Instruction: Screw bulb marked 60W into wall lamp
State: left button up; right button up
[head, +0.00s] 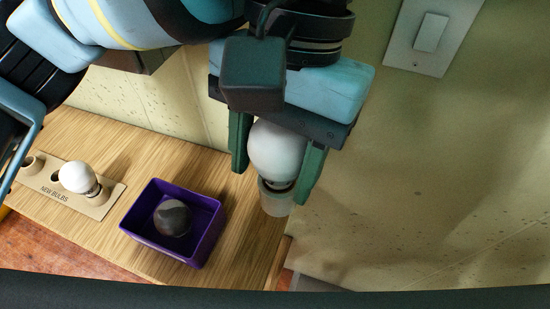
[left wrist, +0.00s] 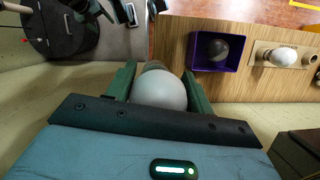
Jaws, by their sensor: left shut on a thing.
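My left gripper (head: 277,172) is shut on a white round bulb (head: 277,150), with one green finger on each side of its globe. In the left wrist view the same bulb (left wrist: 160,91) sits between the fingers. The bulb's dark threaded base points down to a pale, translucent cylinder (head: 275,202), which looks like the wall lamp's socket. The base is at or partly inside its mouth; I cannot tell whether it is threaded in. No wattage mark is readable on the held bulb. My right gripper is not clearly seen.
A holder marked NEW BULBS (head: 97,208) carries another white bulb (head: 78,177) and has empty holes. A purple bin (head: 203,247) holds a dark grey bulb (head: 172,217). Both stand on a wooden surface (head: 130,150). A light switch (head: 431,33) is on the wall at the upper right.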

pick_arm(q)
jog(key=m, duration=0.1)
jog(key=w+m, duration=0.1)
jog(key=shift+w+a+r+m+t+y, duration=0.1)
jog(key=shift+a+r+m+t+y, duration=0.1)
jog(key=shift+r+m+t+y, duration=0.15)
pick_arm(e)
jog(key=shift+w+d+r, duration=0.15)
jog(key=shift+w+r, duration=0.05)
pick_arm(q)
jog(key=shift+w+a+f+m+t, duration=0.1)
jog(key=shift+m+t, duration=0.25)
jog(key=shift+m, duration=1.5)
pick_arm(e)
jog(key=shift+w+r, duration=0.15)
pick_arm(q)
jog(key=shift+y, duration=0.25)
jog(key=m+t, duration=0.1)
jog(key=m, duration=0.2)
jog(key=shift+w+p, duration=0.15)
jog(key=shift+p, duration=0.15)
jog(key=o, duration=1.5)
jog(key=shift+o, duration=0.2)
pick_arm(e)
jog(key=shift+r, duration=0.1)
